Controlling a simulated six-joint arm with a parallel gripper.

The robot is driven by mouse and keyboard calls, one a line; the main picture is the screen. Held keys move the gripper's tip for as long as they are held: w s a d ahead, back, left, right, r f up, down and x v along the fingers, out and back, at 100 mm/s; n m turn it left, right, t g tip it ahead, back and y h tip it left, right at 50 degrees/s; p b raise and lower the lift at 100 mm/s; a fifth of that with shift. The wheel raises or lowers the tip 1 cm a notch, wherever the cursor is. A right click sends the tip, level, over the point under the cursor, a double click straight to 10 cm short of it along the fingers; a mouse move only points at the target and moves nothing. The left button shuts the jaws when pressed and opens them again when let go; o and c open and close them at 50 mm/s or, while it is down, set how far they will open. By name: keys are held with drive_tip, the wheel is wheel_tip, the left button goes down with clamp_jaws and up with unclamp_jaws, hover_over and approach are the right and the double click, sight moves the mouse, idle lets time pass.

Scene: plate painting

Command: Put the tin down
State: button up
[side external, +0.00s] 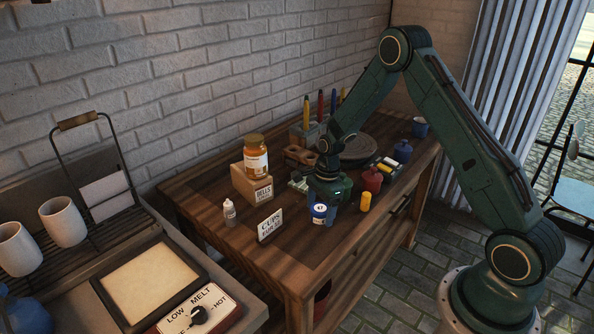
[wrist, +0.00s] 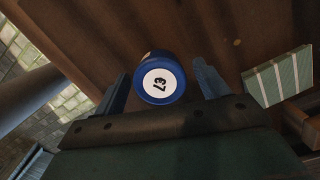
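A small blue tin (side external: 319,213) with a white label stands near the front edge of the wooden table (side external: 225,245). In the wrist view the blue tin (wrist: 162,80) shows its round white lid label with dark characters. My gripper (side external: 325,203) is directly over and around it, pointing down. In the wrist view my gripper's (wrist: 161,72) two fingers are spread, one on each side of the tin, with a visible gap on both sides. The tin's base is partly hard to see, but it appears to rest on the table.
A yellow tin (side external: 364,201) and a red jar (side external: 372,179) stand close on the right. A "CUPS" sign (side external: 270,224), a dropper bottle (side external: 229,212) and an amber jar (side external: 256,160) on a box are left. Bare wood lies in front of the sign.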

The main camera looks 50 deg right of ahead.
drive_tip(key=shift+r, duration=0.15)
wheel_tip(320, 180, up, 12)
drive_tip(key=d, duration=0.1)
drive_tip(key=shift+s+d, duration=0.15)
drive_tip(key=shift+s, duration=0.1)
idle(0.6)
drive_tip(key=shift+r, duration=0.1)
idle(0.4)
wheel_tip(320, 180, up, 8)
drive_tip(key=r+n+t, duration=0.1)
drive_tip(key=n, duration=0.4)
hover_over(325, 207)
drive_tip(key=s+a, duration=0.3)
drive_tip(key=a, duration=0.1)
drive_tip(key=s+a+r+n+t+h, duration=0.1)
drive_tip(key=s+a+r+n, duration=0.35)
drive_tip(key=s+r, duration=0.25)
drive_tip(key=s+a+r+n+t, duration=0.1)
drive_tip(key=s+a+r+n, duration=0.1)
drive_tip(key=s+n, duration=0.4)
drive_tip(key=s+a+r+n+t, duration=0.2)
drive_tip(key=s+n, duration=0.4)
drive_tip(key=s, duration=0.4)
drive_tip(key=shift+s, duration=0.2)
